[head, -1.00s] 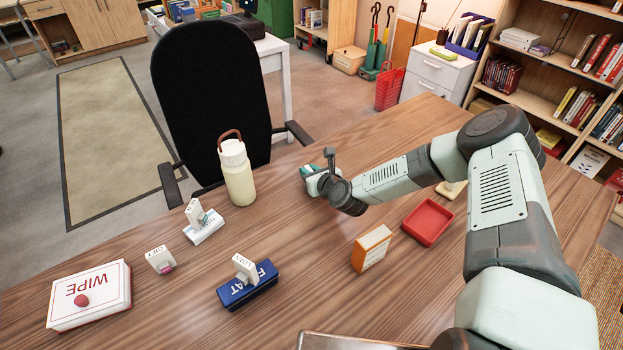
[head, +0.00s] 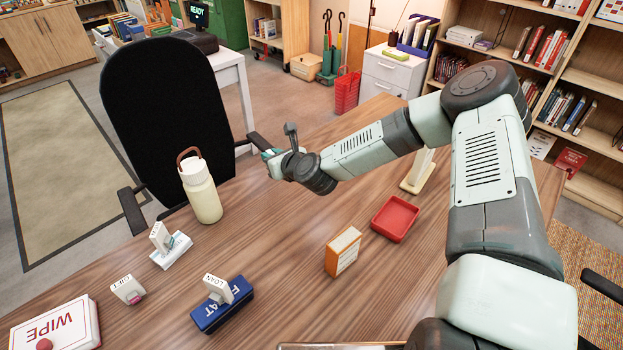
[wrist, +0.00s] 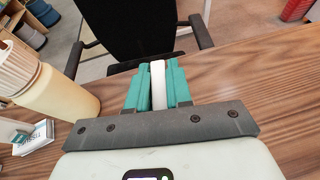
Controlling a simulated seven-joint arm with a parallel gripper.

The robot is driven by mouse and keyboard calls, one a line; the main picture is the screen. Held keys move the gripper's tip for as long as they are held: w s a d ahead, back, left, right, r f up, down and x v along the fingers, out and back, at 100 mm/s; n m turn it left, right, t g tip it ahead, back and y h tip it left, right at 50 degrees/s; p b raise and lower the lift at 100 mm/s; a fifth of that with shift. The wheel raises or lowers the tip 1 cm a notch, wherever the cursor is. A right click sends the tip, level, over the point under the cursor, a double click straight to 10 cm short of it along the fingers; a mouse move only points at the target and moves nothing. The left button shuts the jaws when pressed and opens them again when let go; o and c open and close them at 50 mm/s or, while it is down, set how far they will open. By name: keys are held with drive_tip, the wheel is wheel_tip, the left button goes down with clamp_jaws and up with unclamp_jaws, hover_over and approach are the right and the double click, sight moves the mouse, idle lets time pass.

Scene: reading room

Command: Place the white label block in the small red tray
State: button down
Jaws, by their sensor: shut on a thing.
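My gripper (head: 270,156) is at the far edge of the table, near the black chair, with its green fingers partly hidden in the head view. In the wrist view the gripper (wrist: 158,68) is shut on a narrow white block (wrist: 158,85), seen edge-on between the fingers. No lettering shows on it; it appears to be the white label block. The small red tray (head: 396,218) lies empty on the table, to the right of and nearer than my gripper.
A cream bottle (head: 202,192) stands left of my gripper. An orange-and-white box (head: 343,251) stands left of the tray. Stamps marked GIFT (head: 127,289) and LOAN (head: 218,289), a blue pad (head: 222,311) and a WIPE box (head: 58,326) are at left. A cream stand (head: 417,174) is behind the tray.

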drive_tip(key=shift+r, duration=0.25)
drive_tip(key=shift+d, duration=0.2)
drive_tip(key=s+d+m+t+h, duration=0.25)
drive_tip(key=d+m+h, duration=0.4)
drive_tip(key=d, duration=1.05)
drive_tip(key=m+h, duration=0.6)
drive_tip(key=h, duration=0.1)
hover_over(395, 218)
drive_tip(key=shift+n+g, duration=0.25)
drive_tip(key=shift+g, duration=0.2)
wheel_tip(395, 218, down, 5)
drive_tip(key=shift+r, duration=0.2)
drive_tip(key=shift+f, duration=2.25)
drive_tip(key=shift+f, duration=0.1)
drive_tip(key=c, duration=1)
unclamp_jaws()
drive_tip(key=shift+c, duration=0.2)
